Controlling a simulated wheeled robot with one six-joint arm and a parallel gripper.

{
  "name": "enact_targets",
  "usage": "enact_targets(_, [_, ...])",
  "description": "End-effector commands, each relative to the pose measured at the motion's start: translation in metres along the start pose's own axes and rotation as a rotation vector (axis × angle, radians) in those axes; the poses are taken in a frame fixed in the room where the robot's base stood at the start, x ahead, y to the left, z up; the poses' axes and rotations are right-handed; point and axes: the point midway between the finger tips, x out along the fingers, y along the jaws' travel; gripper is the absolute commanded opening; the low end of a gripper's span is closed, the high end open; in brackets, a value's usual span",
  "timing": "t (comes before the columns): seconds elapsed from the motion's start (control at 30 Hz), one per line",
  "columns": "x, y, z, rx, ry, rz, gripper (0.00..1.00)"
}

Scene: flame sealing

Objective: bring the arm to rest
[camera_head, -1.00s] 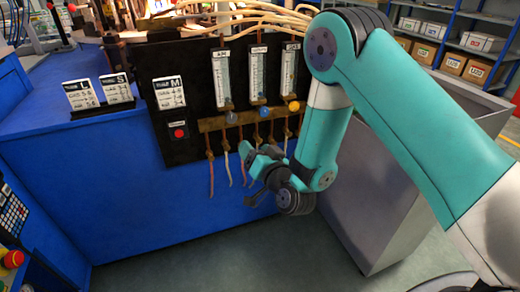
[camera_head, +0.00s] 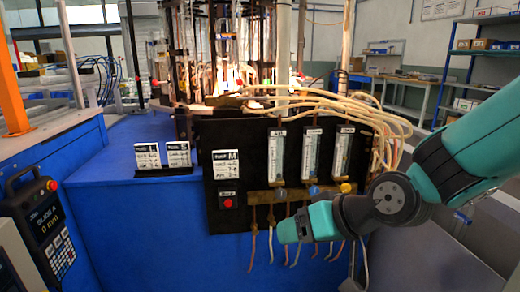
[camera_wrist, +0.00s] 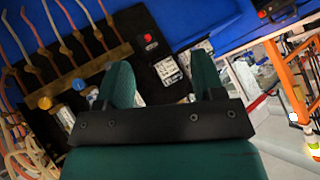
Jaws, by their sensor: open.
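My teal arm comes in from the right side of the head view. My gripper (camera_wrist: 163,72) shows in the wrist view as two teal fingers, spread apart with nothing between them. In the head view my gripper (camera_head: 293,231) points left in front of the lower part of the black gas panel (camera_head: 234,135). I cannot tell whether it touches the hoses there. The panel carries flow tubes, blue and yellow knobs, and a red button (camera_head: 228,203), which also shows in the wrist view (camera_wrist: 148,38).
Orange hoses (camera_head: 270,245) hang below the panel's brass bar. Pale hoses (camera_head: 385,120) arch over its right side. Size cards L and S (camera_head: 163,157) stand on the blue bench (camera_head: 110,150). A control box (camera_head: 48,225) is at left. Shelves (camera_head: 485,70) stand at far right.

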Motion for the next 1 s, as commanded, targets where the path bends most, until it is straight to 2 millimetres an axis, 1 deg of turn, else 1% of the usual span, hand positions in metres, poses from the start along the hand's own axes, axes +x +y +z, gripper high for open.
enact_targets(0.03, [-0.021, -0.010, 0.010, -0.025, -0.068, -0.001, 0.62])
enact_targets(0.1, [-0.046, -0.020, 0.030, -0.053, -0.176, 0.001, 0.62])
enact_targets(0.3, [-0.108, -0.036, 0.080, -0.114, -0.425, 0.027, 0.62])
enact_targets(0.47, [-0.154, -0.043, 0.117, -0.151, -0.590, 0.058, 0.62])
enact_targets(0.5, [-0.165, -0.050, 0.106, -0.149, -0.599, 0.059, 0.62])
enact_targets(0.67, [-0.191, -0.066, 0.079, -0.147, -0.599, 0.057, 0.62])
enact_targets(1.0, [-0.257, -0.107, 0.013, -0.147, -0.598, 0.057, 0.62])
